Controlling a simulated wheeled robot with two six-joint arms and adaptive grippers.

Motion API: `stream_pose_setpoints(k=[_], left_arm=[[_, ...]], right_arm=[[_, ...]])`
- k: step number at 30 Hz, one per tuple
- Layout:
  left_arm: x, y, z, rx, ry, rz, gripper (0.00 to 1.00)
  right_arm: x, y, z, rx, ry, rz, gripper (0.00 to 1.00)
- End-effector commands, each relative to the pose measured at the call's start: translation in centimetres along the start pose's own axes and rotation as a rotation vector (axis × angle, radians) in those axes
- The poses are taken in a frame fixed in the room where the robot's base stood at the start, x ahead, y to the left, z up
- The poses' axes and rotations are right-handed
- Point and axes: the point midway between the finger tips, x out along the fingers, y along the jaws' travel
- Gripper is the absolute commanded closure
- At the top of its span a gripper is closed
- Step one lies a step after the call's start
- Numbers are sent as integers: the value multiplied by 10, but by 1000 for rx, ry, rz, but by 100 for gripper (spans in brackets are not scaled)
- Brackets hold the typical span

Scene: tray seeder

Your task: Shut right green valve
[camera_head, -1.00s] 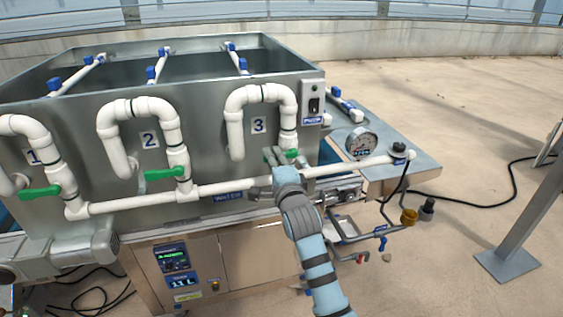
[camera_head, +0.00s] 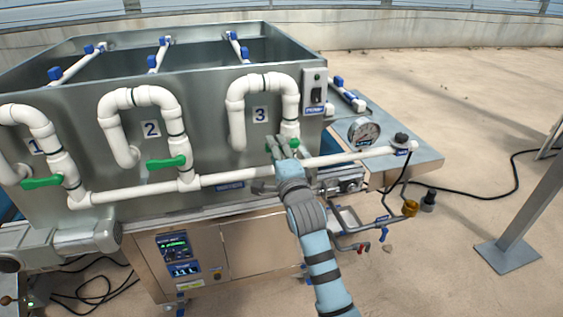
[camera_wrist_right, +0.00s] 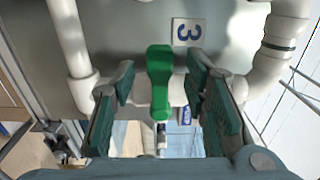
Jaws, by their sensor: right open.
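The right green valve (camera_head: 294,143) is on the white pipe under the number 3 label, mostly hidden by my right gripper (camera_head: 279,147) in the head view. In the right wrist view its green handle (camera_wrist_right: 160,72) lies lengthwise between the two open fingers of my right gripper (camera_wrist_right: 161,92). A gap shows on each side of the handle, so the fingers look apart from it. The middle green valve (camera_head: 166,163) and the left green valve (camera_head: 42,183) have handles pointing sideways. My left gripper is not in view.
The metal tank (camera_head: 205,110) stands behind the white pipes (camera_head: 235,179). A pressure gauge (camera_head: 364,131) and a switch box (camera_head: 314,93) are right of the valve. A control panel (camera_head: 177,255) is below. The floor at right is mostly open, with a post (camera_head: 530,200).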

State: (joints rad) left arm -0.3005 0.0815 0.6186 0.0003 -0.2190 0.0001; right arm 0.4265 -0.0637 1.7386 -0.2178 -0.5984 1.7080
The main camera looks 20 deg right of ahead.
Motion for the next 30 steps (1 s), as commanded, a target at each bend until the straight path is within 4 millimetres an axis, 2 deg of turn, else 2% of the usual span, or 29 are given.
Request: stream_pose_setpoints(k=[6, 9, 12, 16, 27, 29, 30], left_arm=[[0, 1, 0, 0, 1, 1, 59], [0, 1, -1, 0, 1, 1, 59], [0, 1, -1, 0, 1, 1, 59], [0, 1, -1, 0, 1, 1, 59], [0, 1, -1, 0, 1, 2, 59], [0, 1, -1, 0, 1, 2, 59], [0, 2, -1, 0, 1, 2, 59]], right_arm=[[-59, 1, 0, 4, 0, 1, 59], [-84, 0, 0, 3, 0, 1, 59], [-99, 1, 0, 3, -1, 2, 59], [-106, 0, 0, 2, 0, 2, 59], [-105, 1, 0, -1, -1, 3, 59], [-103, 9, 1, -20, -4, 19, 59], [-101, 22, 2, -49, -9, 44, 59]])
